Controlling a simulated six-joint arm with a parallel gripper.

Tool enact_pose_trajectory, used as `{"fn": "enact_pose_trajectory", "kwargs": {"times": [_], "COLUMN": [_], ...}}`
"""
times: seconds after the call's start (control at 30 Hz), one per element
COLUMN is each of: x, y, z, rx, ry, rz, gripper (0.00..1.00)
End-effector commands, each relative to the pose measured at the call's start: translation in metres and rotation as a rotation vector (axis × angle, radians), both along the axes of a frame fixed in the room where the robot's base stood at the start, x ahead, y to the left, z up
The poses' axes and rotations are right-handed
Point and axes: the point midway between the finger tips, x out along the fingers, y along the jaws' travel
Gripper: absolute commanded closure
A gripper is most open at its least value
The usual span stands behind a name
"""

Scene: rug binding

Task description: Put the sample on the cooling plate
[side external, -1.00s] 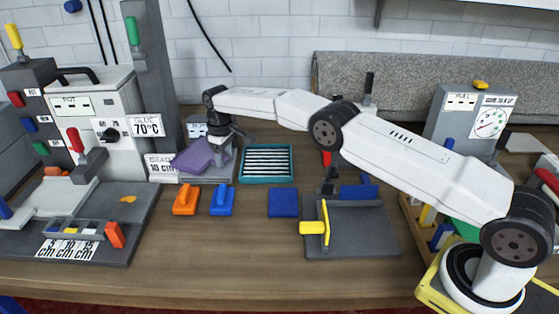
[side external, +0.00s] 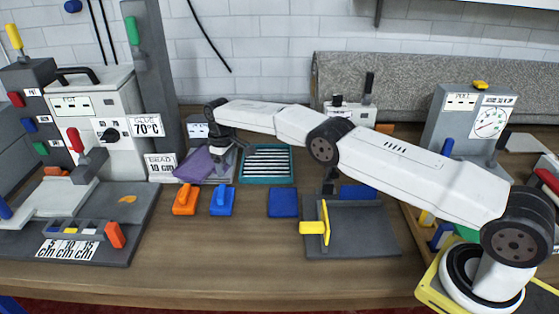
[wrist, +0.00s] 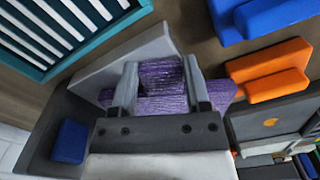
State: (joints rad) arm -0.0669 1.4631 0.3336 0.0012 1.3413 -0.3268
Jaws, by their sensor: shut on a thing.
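The sample is a purple, textured flat piece (side external: 193,163), tilted at the left end of my arm in the side view. My gripper (side external: 222,147) is shut on it. In the wrist view the purple sample (wrist: 160,77) shows between and beyond the two fingers of my gripper (wrist: 160,92). A teal-framed rack with white slats (side external: 266,181), which looks like the cooling plate, lies just right of the gripper and is empty. Its teal rim (wrist: 97,45) shows at the upper left of the wrist view. Whether the sample touches the grey stand under it is unclear.
A grey stand (side external: 221,172) is beneath the gripper. An orange block (side external: 185,201), a blue block (side external: 222,201) and a flat blue block (side external: 283,203) stand in front. The 70°C machine (side external: 95,125) is at left. Bare table lies in front of the blocks.

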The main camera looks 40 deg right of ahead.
Motion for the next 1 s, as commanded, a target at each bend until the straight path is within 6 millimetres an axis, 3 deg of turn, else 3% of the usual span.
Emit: {"fn": "enact_pose_trajectory", "kwargs": {"times": [0.07,0.1,0.2,0.67,1.0], "x": [0.000,0.000,0.000,0.000,0.000], "y": [0.000,0.000,0.000,0.000,0.000], "z": [-0.002,-0.003,-0.002,0.001,0.032], "rx": [0.000,0.000,0.000,0.000,0.000], "ry": [0.000,0.000,0.000,0.000,-0.001], "rz": [0.000,0.000,0.000,0.000,0.000], "gripper": [1.00,0.36,0.05,0.04,0.04]}}
